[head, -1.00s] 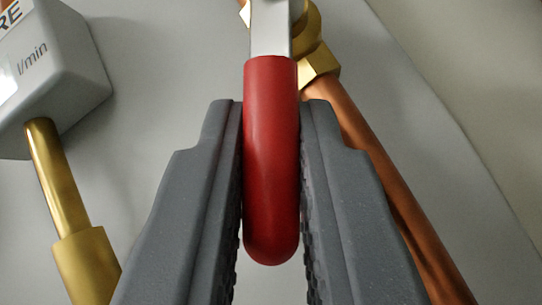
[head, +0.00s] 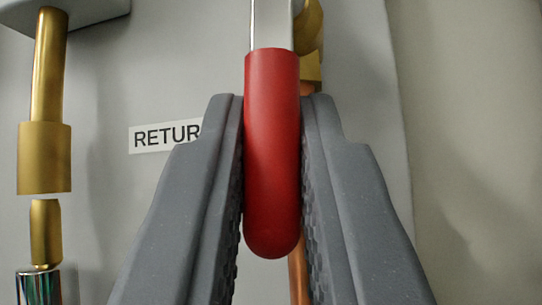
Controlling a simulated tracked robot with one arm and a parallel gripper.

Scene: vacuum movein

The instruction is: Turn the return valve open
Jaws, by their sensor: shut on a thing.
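The return valve's red handle (head: 272,150) stands in the middle of the head view, its rounded end toward the bottom. Its bare metal lever (head: 270,25) runs up out of the top of the picture. My gripper (head: 272,105) is shut on the red handle, one dark grey finger on each side. Behind it, part of the brass valve body (head: 310,65) shows at the upper right, with a copper pipe (head: 297,272) below, mostly hidden by my gripper. A white label reading "RETUR" (head: 163,137) is on the panel, its end covered by my left finger.
At the left, a brass fitting (head: 45,158) hangs below a grey box (head: 75,12), with another brass piece (head: 45,232) and a shiny part (head: 38,287) under it. The grey panel (head: 110,230) ends at the right before a pale wall (head: 470,130).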

